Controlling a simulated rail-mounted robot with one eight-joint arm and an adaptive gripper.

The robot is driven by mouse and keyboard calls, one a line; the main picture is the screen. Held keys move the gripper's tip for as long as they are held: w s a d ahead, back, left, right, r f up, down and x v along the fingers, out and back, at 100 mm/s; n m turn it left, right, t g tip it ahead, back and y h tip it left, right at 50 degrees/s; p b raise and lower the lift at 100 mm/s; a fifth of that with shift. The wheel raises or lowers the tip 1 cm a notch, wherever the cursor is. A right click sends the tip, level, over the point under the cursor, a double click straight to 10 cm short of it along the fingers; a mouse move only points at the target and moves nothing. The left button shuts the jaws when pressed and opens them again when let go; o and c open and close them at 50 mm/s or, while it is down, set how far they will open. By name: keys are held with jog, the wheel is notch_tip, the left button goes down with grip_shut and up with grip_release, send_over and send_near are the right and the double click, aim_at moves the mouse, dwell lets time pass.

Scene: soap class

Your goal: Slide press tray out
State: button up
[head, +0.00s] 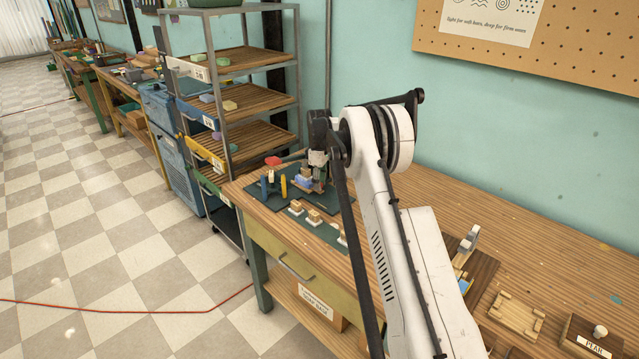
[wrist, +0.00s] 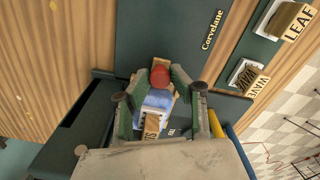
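The soap press (head: 304,180) stands on the dark green mat near the bench's far corner, partly covered by my gripper (head: 318,178) in the head view. In the wrist view my gripper (wrist: 160,75) has its two green fingers on either side of a red knob (wrist: 160,75), with almost no gap. Whether they grip it is unclear. A blue soap bar (wrist: 158,101) and a wooden stamp block (wrist: 152,124) with partly hidden letters show between the fingers, behind the knob. The tray itself is mostly hidden.
Wooden stamps marked LEAF (wrist: 294,20) and WAVE (wrist: 250,80) sit on pale bases beside the press. A yellow cylinder (head: 284,185) stands near it in the head view. A shelf rack (head: 240,100) rises beyond the bench. The right bench top holds wooden fixtures (head: 516,315).

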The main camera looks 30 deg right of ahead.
grip_shut()
jog(key=s+d+b, duration=0.1)
jog(key=s, duration=0.3)
jog(key=s+d+b, duration=0.1)
jog(key=s, duration=0.2)
jog(key=s+d+b, duration=0.1)
jog(key=s+d, duration=0.1)
jog(key=s, duration=0.2)
jog(key=shift+s+b, duration=0.3)
jog(key=shift+s, duration=0.05)
jog(key=o, duration=0.6)
grip_release()
jog(key=shift+s+d, duration=0.1)
jog(key=shift+s, duration=0.1)
jog(key=shift+c, duration=0.2)
jog(key=shift+w, duration=0.1)
jog(key=shift+r, duration=0.1)
jog(key=shift+r, duration=0.25)
notch_tip(320, 180, up, 11)
jog(key=shift+r, duration=0.2)
